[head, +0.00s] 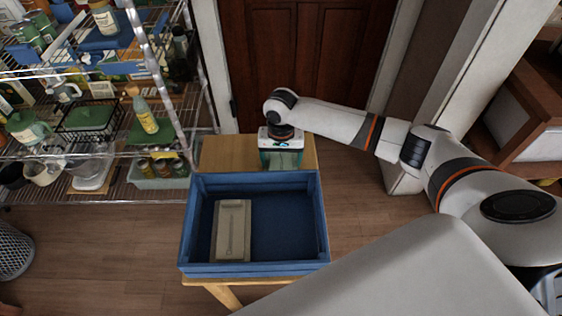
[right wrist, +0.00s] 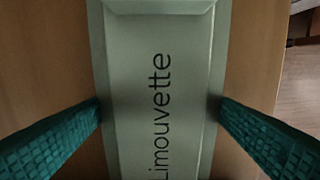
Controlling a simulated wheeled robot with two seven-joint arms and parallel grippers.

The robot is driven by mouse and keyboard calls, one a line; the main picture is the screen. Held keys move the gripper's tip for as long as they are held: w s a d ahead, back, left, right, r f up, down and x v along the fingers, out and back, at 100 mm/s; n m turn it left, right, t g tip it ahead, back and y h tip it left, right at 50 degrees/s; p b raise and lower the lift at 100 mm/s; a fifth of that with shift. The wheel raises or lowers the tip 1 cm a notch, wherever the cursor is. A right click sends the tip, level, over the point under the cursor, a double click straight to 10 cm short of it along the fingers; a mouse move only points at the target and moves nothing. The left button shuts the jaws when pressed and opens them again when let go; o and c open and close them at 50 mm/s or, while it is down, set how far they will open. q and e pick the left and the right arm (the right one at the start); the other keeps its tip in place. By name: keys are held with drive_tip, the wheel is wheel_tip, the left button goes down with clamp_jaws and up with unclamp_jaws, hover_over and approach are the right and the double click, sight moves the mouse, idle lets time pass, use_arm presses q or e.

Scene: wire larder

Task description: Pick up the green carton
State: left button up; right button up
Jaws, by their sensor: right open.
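The green carton (right wrist: 158,60), pale grey-green with "Limouvette" printed on it, fills the middle of the right wrist view. In the head view a pale green part of it (head: 286,160) shows under my right gripper (head: 281,157), on the wooden table behind the blue crate; the rest is hidden. My right gripper (right wrist: 156,104) points down, open, with one teal ribbed finger on each side of the carton. The fingertips are very close to its sides; I cannot tell whether they touch. My left gripper is not in view.
A blue crate (head: 254,268) stands on the wooden table (head: 228,152), with a beige carton (head: 233,229) lying inside on the left. The crate's right half is empty. A wire shelf (head: 120,152) with many goods stands at left. A brown door (head: 300,60) is behind.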

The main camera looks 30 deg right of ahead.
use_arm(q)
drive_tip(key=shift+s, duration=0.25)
use_arm(e)
drive_tip(key=shift+c, duration=0.5)
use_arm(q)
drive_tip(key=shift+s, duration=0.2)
use_arm(e)
drive_tip(key=c, duration=1)
drive_tip(key=shift+o, duration=0.2)
